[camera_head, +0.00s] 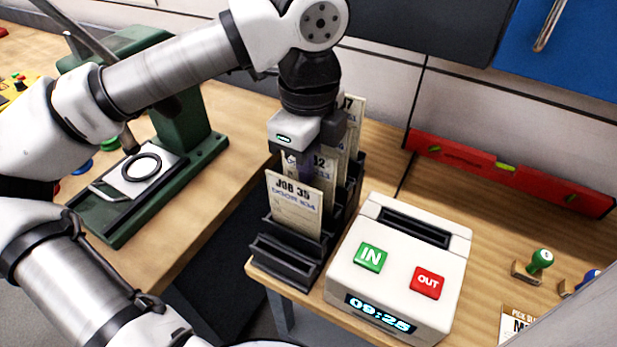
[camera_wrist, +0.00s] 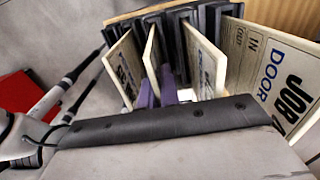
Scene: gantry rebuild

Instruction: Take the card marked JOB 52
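Several cream job cards stand in a dark slotted rack (camera_head: 283,262). The front card reads JOB 35 (camera_head: 294,204). Behind it is a partly hidden card (camera_head: 325,168) whose number ends in 2; the first digit is covered. My gripper (camera_head: 304,162) points down at this second card. In the wrist view my purple fingertips (camera_wrist: 157,95) lie close on both sides of a thin card (camera_wrist: 152,58), second from the left, and appear shut on it. Its lower part seems still among the rack slots. The rear card (camera_head: 355,115) ends in 7.
Neighbouring cards stand close to my fingers on both sides. A white time clock (camera_head: 395,265) with IN and OUT buttons is right of the rack. A green press (camera_head: 185,130) stands left. A red level (camera_head: 510,175) lies by the wall.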

